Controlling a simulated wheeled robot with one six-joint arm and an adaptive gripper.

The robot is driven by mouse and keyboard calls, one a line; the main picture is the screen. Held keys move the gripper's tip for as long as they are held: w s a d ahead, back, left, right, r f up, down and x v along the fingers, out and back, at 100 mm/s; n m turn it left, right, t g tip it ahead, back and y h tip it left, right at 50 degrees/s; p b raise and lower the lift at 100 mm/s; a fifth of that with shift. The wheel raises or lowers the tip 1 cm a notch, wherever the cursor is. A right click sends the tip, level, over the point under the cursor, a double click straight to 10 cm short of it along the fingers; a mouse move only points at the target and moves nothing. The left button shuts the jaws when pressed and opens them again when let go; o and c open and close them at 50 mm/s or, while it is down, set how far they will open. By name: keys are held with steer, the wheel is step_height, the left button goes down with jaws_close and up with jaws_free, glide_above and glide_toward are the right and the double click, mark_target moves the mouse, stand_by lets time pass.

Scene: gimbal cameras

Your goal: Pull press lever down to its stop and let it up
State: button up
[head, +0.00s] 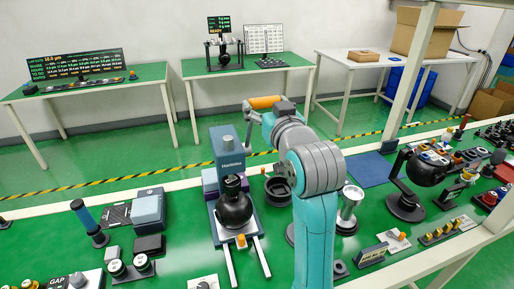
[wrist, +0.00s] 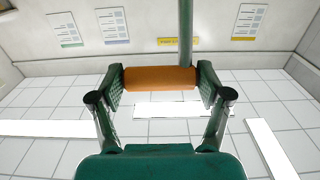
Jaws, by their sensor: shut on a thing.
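The press (head: 229,148) is a blue-grey column with a dark round gimbal camera (head: 235,208) under its head, at the middle of the bench. Its lever shows an orange grip (head: 265,102), raised above the press head and lying roughly level. In the wrist view the orange grip (wrist: 160,78) lies crosswise between my two green fingers. My gripper (wrist: 160,84) is shut on this grip, one finger at each end. In the head view my gripper (head: 255,112) is partly hidden by my wrist. My arm hides part of the lever.
Back tables (head: 245,68) stand apart. The wrist view faces white ceiling tiles and a grey-green rod (wrist: 186,32).

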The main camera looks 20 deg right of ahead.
steer(key=shift+w+r, duration=0.4)
steer(key=shift+w+r, duration=0.25)
steer(key=shift+w, duration=0.4)
steer(key=shift+w+r, duration=0.25)
steer(key=shift+w, duration=0.4)
steer(key=o, duration=1.2)
steer(key=shift+o, duration=0.2)
steer(key=shift+f, duration=0.1)
